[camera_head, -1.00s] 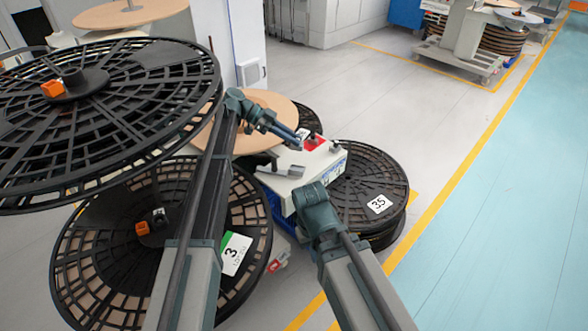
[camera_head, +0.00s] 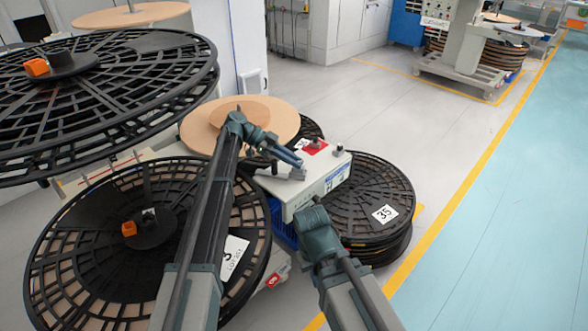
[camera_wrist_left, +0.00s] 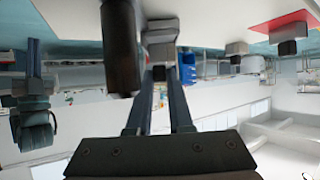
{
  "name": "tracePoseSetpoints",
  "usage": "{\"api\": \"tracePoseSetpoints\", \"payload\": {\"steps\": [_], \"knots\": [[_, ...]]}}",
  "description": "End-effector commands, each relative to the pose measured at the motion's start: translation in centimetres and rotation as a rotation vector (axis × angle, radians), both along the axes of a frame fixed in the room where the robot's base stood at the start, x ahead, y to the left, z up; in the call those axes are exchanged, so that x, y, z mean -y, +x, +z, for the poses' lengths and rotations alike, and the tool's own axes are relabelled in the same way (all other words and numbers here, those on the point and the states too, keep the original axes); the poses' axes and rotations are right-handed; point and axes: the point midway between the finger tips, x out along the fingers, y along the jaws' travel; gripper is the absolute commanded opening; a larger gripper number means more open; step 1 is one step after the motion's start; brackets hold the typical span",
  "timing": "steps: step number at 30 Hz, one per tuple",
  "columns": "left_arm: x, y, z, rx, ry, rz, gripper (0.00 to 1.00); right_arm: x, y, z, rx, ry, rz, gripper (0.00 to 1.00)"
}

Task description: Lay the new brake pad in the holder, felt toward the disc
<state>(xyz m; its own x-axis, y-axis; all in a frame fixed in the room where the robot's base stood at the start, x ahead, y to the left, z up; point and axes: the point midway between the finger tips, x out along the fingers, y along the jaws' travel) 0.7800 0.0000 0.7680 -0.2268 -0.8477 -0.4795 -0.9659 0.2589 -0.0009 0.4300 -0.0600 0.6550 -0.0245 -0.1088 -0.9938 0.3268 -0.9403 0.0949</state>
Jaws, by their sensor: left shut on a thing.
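My left gripper (camera_head: 297,168) is low over the left part of the white cabinet top (camera_head: 325,165). In the left wrist view its two fingers (camera_wrist_left: 160,72) close on a small grey block (camera_wrist_left: 160,38), which I take to be the brake pad; its felt side cannot be made out. A dark rounded part (camera_wrist_left: 122,45) stands close beside it and hides some of the area. The holder cannot be told apart there. My right arm's end (camera_head: 318,225) is in front of the cabinet; its fingers cannot be made out.
A tan round disc (camera_head: 270,118) is behind my left arm. A red patch (camera_head: 312,146) and a small knob (camera_head: 340,148) are on the cabinet top. Black reels stand at left (camera_head: 90,215) and right (camera_head: 365,190). Open floor (camera_head: 440,130) lies beyond.

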Motion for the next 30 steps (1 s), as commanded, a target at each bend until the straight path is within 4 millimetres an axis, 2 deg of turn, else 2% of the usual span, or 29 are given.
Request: {"api": "tracePoseSetpoints", "payload": {"steps": [1,14,15,19,30], "knots": [[0.0,0.0,-1.04,0.0,0.0,0.0,0.0,0.0,0.0,-1.05,0.0,0.0,0.0,0.0],[0.0,0.0,-1.32,0.0,0.0,0.0,0.0,0.0,0.0,-1.33,0.0,0.0,0.0,0.0],[0.0,0.0,-1.13,0.0,0.0,0.0,0.26,0.0,0.0,-1.13,0.0,0.0,0.0,0.0],[-0.01,-0.01,-1.11,0.0,0.0,0.0,0.49,-0.01,0.0,-1.12,0.0,0.0,0.0,0.0],[-0.02,0.01,-0.54,0.0,0.0,0.0,0.49,0.0,0.0,-0.53,0.0,0.0,0.0,0.0]]}}
